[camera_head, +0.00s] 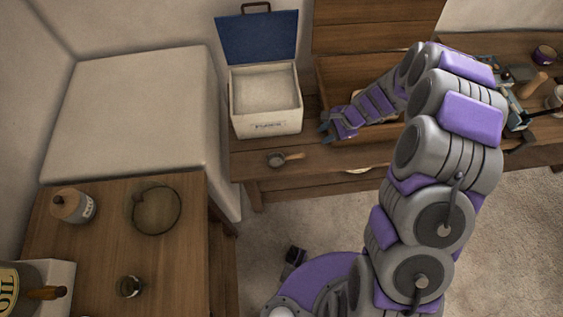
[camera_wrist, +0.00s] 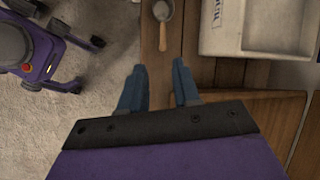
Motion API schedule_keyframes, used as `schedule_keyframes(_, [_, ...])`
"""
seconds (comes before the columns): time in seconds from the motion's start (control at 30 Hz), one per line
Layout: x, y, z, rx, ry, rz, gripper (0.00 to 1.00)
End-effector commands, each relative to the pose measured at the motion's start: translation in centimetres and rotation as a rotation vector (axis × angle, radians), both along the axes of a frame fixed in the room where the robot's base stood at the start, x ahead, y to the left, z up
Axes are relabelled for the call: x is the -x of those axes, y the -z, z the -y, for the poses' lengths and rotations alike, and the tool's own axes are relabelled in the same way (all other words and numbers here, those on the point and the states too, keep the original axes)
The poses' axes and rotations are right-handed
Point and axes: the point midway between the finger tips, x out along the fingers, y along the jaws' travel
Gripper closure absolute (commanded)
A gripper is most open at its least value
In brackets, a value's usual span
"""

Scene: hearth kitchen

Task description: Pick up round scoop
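The round scoop (camera_head: 280,159) is a small round metal bowl with a short wooden handle. It lies on the wooden bench in front of the white box, its handle pointing right in the head view. In the wrist view the scoop (camera_wrist: 162,22) is at the top, partly cut off by the frame edge, with its handle toward my gripper. My gripper (camera_wrist: 160,88) is open and empty, its two blue fingers apart and pointing toward the scoop. In the head view my gripper (camera_head: 326,131) is to the right of the scoop, apart from it.
A white box (camera_head: 266,119) with a raised blue lid stands behind the scoop. An open wooden chest (camera_head: 340,70) is beside it, behind my arm. A side table (camera_head: 100,240) at left holds jars and a round dish. Tools lie at the far right.

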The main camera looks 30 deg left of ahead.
Motion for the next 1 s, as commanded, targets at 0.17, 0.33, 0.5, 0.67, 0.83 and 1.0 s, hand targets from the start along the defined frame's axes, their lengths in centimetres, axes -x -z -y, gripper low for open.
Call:
schedule_keyframes(0.17, [-1.0, 6.4, -1.7, 0.036, 0.105, -0.038, 0.69])
schedule_keyframes(0.33, [-1.5, 9.1, -1.3, 0.047, 0.165, -0.055, 0.69])
schedule_keyframes(0.5, [-1.5, 10.7, -0.9, 0.042, 0.179, -0.061, 0.69])
schedule_keyframes(0.67, [-1.3, 13.4, -2.3, 0.041, 0.177, -0.06, 0.69])
schedule_keyframes(0.83, [-1.1, 16.8, -4.4, 0.052, 0.177, -0.057, 0.69])
schedule_keyframes(1.0, [-0.8, 19.5, -6.0, 0.057, 0.176, -0.058, 0.69])
